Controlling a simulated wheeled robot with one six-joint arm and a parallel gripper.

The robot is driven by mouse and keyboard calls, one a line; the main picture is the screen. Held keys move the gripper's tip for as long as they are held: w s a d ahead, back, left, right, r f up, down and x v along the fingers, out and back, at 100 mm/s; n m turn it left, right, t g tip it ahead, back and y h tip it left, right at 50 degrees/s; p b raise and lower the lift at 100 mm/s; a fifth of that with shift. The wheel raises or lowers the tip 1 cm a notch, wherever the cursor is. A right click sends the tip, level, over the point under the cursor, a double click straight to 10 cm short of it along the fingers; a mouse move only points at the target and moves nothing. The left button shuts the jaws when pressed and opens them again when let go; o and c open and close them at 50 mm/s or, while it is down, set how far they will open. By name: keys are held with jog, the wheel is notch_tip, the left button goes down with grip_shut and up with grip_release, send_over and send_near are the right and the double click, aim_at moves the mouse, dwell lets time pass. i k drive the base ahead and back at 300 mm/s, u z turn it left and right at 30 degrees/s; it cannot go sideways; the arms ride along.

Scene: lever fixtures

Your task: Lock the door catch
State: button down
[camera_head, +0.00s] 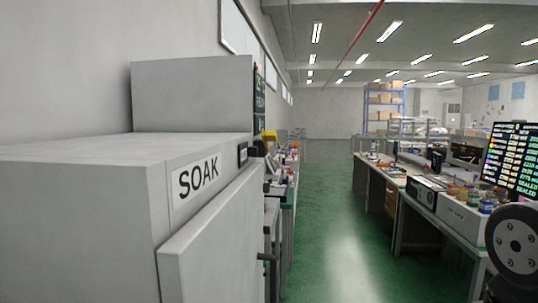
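A grey cabinet (70,185) labelled SOAK (198,179) fills the left of the view. Its light grey door (212,250) is on the front face and runs off the bottom edge. Whether the door is fully closed, I cannot tell. A small dark lever (266,257) sticks out at the door's far edge, seen nearly edge-on. It may be the catch; its locked or unlocked position cannot be read. A dark round joint of my arm (515,240) shows at the lower right, well apart from the door. My gripper is out of view.
A green floor aisle (340,235) runs clear down the middle. Benches (455,215) with equipment and a monitor (512,158) line the right. More benches stand beyond the cabinet on the left. A blue shelf (384,108) holds boxes at the back.

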aim_at(267, 136)
jog(key=k, duration=0.4)
jog(key=z, duration=1.15)
jog(key=i, duration=0.85)
jog(key=u, duration=1.85)
jog(key=k, duration=0.6)
jog(key=z, duration=0.4)
jog(key=i, duration=1.15)
jog(key=u, duration=0.5)
